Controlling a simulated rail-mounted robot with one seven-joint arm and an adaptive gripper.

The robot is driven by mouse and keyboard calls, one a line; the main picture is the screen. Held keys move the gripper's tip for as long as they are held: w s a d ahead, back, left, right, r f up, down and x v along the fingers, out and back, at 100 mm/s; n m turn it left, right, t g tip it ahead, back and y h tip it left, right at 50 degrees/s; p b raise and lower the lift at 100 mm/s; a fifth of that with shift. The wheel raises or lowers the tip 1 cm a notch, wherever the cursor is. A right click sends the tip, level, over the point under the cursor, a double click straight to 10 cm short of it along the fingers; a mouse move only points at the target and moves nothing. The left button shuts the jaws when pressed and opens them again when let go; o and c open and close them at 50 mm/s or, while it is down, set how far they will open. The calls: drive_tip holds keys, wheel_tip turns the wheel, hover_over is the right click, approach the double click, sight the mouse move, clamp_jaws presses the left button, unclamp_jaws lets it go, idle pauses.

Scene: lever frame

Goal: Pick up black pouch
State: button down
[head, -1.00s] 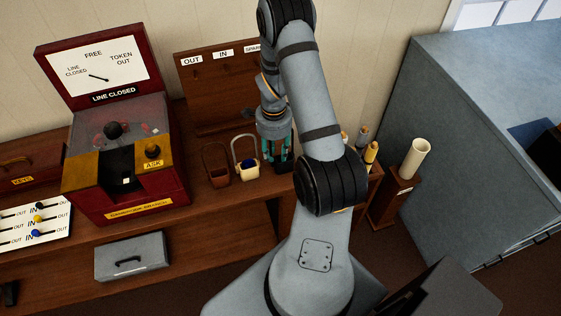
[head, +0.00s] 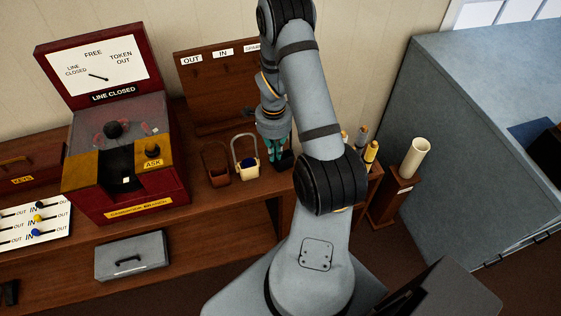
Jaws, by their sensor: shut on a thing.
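The black pouch (head: 285,163) stands on the wooden shelf at the right end of a row of pouches. My gripper (head: 278,155) points down over it, with its teal fingers close together and shut on the upper part of the pouch. The fingers and my arm hide part of the pouch, so I cannot tell exactly where they hold it. The pouch looks still on or very near the shelf.
A wooden hook board (head: 215,88) rises behind. A red token instrument (head: 130,190) stands further left.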

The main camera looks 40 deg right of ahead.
drive_tip(key=shift+r, duration=0.1)
idle(0.3)
drive_tip(key=shift+w+r, duration=0.1)
drive_tip(key=shift+r, duration=0.25)
drive_tip(key=s+r+b, duration=0.4)
drive_tip(key=s+r, duration=0.6)
drive_tip(key=s, duration=0.1)
drive_tip(key=shift+s+a+b, duration=0.35)
drive_tip(key=shift+s+a, duration=0.05)
drive_tip(key=shift+w+r, duration=0.1)
